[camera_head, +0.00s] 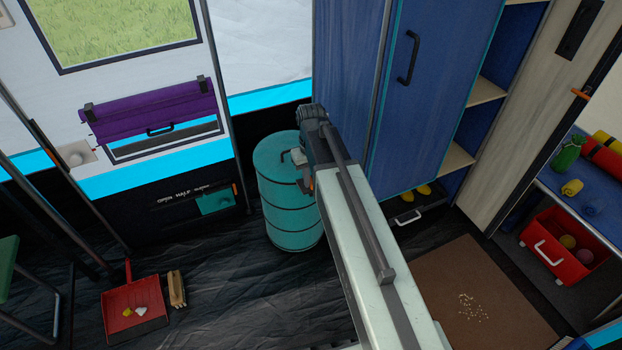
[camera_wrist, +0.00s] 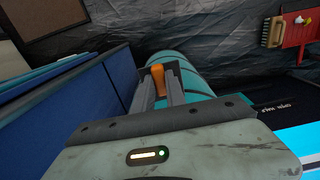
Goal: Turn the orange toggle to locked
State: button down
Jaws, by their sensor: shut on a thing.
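The orange toggle (camera_wrist: 158,74) shows between the two fingers of my gripper (camera_wrist: 160,80) in the wrist view. The fingers are shut on it, one on each side, and cover part of it. In the head view my gripper (camera_head: 303,160) is at the end of my arm, in front of the teal barrel and beside the blue cabinet. A small bit of orange shows by it there, mostly hidden by the arm. I cannot tell what the toggle is mounted on, nor read any locked marking.
The teal barrel (camera_head: 287,215) stands close behind my gripper. The blue cabinet (camera_head: 415,120) with a dark handle is to the right. A red dustpan (camera_head: 134,308) and a brush (camera_head: 177,289) lie on the floor at left. The dark floor between is clear.

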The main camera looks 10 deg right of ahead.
jog(key=shift+w+a, duration=0.1)
jog(key=c, duration=1.4)
grip_release()
jog(key=shift+o, duration=0.2)
notch_tip(320, 180, up, 8)
jog(key=p, duration=0.8)
jog(key=shift+f, duration=0.1)
